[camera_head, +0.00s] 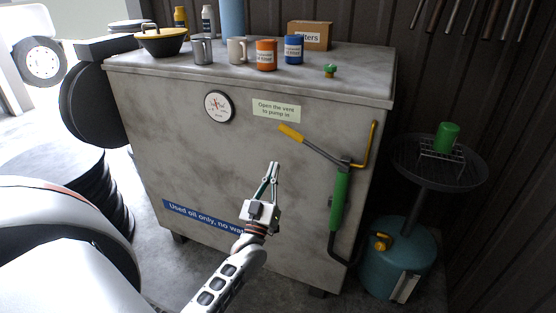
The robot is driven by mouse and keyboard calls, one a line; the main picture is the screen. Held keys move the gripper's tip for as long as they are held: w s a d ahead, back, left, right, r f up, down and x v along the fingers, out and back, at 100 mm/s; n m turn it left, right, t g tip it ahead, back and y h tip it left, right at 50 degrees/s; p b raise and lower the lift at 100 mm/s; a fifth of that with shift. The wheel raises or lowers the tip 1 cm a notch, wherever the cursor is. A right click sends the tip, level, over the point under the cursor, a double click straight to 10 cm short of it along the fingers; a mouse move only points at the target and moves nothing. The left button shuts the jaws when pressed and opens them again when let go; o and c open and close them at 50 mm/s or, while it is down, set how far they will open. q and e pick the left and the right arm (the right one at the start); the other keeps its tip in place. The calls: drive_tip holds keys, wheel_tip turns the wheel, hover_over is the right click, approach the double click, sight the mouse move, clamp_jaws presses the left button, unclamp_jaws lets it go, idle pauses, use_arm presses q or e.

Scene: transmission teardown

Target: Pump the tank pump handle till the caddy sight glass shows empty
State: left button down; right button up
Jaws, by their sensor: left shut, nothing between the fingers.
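The grey waste-oil tank (150,130) stands in the middle. The tank pump (339,200) has a green body on the tank's right front. Its handle (291,132) has a yellow grip on a grey lever that slopes up to the left from the pivot. My left gripper (273,168) is shut and empty, pointing up in front of the tank, below the yellow grip and apart from it in the picture. The teal caddy (400,262) stands on the floor at right. A pale strip (406,287) on it may be the sight glass; no level is readable. My right gripper is out of view.
A round gauge (219,106) and a sign about the vent (277,110) are on the tank front. A green cap (330,70), mugs, cans and a box (310,36) are on top. The caddy's funnel (470,165) carries a green can (447,137).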

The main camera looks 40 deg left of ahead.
use_arm(q)
drive_tip(key=shift+v, duration=1.5)
drive_tip(key=shift+s+r, duration=0.1)
drive_tip(key=shift+r, duration=0.1)
drive_tip(key=s+d+f+m+g+h, duration=0.25)
drive_tip(key=d+f+m+h, duration=0.3)
drive_tip(key=d+f, duration=0.3)
drive_tip(key=s+d+f+m+g+h, duration=0.2)
drive_tip(key=s+d+f+g, duration=0.2)
drive_tip(key=s+d+f, duration=0.3)
drive_tip(key=s+d+f+m+g+h, duration=0.2)
drive_tip(key=s+d+f+g, duration=0.3)
drive_tip(key=s+f, duration=0.7)
drive_tip(key=s+d+h, duration=0.1)
drive_tip(key=s+d, duration=0.1)
drive_tip(key=s, duration=0.1)
drive_tip(key=shift+s+d+m, duration=0.35)
drive_tip(key=shift+s+d, duration=0.05)
drive_tip(key=shift+g, duration=0.25)
